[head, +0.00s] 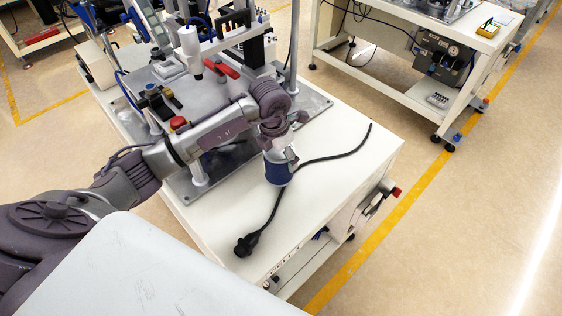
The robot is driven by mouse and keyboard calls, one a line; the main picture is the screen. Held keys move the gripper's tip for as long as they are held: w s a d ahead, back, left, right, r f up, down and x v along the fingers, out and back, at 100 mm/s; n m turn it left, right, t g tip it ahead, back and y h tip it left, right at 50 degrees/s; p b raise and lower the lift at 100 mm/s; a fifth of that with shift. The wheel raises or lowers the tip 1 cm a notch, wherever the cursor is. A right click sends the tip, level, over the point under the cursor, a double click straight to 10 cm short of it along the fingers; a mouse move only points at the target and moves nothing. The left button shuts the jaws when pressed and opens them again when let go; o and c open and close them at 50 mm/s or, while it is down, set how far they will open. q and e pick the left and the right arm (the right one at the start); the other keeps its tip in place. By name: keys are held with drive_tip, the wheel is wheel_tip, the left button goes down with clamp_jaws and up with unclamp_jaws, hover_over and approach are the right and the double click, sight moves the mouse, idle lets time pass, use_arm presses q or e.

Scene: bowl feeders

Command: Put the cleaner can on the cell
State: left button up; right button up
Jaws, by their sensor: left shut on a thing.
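The cleaner can (278,174) is blue with a pale upper part. It is upright at the white top of the cell (335,170), near the black cable. My left gripper (282,153) comes in from the left and is shut on the can's upper part. The gripper hides much of the can's top. I cannot tell whether the can's base touches the surface or is slightly above it. My right gripper is not in view.
A black cable (335,156) with a plug (246,244) lies across the white top beside the can. A grey machine plate (313,100) with posts and fixtures stands behind. The top's right side is mostly clear. Another white workstation (390,25) stands at the upper right.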

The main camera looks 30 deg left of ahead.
use_arm(q)
wheel_tip(320, 180, down, 3)
drive_tip(key=shift+r+p, duration=0.1)
drive_tip(key=shift+p, duration=0.45)
drive_tip(key=shift+f, duration=0.55)
drive_tip(key=o, duration=1.5)
drive_tip(key=shift+f, duration=0.15)
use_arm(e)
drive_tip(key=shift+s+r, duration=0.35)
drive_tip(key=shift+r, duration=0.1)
